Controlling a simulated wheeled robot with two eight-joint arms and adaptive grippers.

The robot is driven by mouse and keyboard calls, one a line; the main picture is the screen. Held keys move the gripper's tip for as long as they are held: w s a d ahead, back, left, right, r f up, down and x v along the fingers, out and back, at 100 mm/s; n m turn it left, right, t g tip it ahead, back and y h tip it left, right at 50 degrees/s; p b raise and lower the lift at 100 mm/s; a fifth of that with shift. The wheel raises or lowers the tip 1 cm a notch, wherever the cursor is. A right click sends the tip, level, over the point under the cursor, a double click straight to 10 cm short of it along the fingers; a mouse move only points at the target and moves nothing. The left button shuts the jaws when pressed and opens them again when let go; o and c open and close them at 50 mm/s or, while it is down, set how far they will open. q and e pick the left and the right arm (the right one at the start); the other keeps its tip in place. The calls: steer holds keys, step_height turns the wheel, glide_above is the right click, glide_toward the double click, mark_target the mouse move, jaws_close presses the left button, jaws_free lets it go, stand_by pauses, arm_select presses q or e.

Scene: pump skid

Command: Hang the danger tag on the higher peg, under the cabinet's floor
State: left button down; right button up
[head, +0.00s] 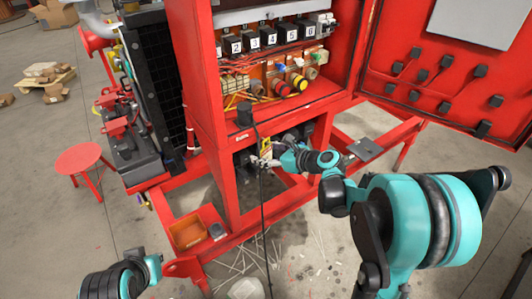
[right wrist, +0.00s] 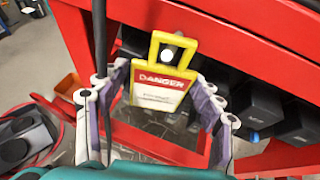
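The danger tag (right wrist: 165,85) is yellow with a red and white label. In the right wrist view it faces me, nearly upright, under the red edge of the cabinet; it also shows small and yellow in the head view (head: 266,146). The pale round end of a peg (right wrist: 171,53) shows inside the tag's top opening. My right gripper (right wrist: 163,73) has its fingers spread on either side of the tag, with narrow gaps at the tips; it is below the cabinet in the head view (head: 262,161). Only part of my left arm shows; its gripper is out of view.
The red cabinet (head: 208,88) stands open above the tag, its door (head: 390,75) swung right. A black cable (head: 262,215) hangs close left of my right gripper. Dark boxes (right wrist: 285,120) sit right of the tag. An orange bin (head: 187,232) is lower left.

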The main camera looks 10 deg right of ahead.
steer(key=shift+s+d, duration=0.1)
steer(key=v, duration=1.2)
steer(key=s+a+f+n+g+h, duration=0.35)
steer(key=s+a+n, duration=0.45)
steer(key=n, duration=0.4)
steer(key=s+d+f+n+h, duration=0.1)
steer(key=s+n+h, duration=0.1)
steer(key=s+n, duration=0.3)
steer(key=s+d+f+n+h, duration=0.1)
steer(key=s+n, duration=0.4)
steer(key=n, duration=0.7)
steer(key=shift+s+d+f+h, duration=0.25)
steer(key=shift+s+f+h, duration=0.1)
steer(key=shift+h, duration=0.2)
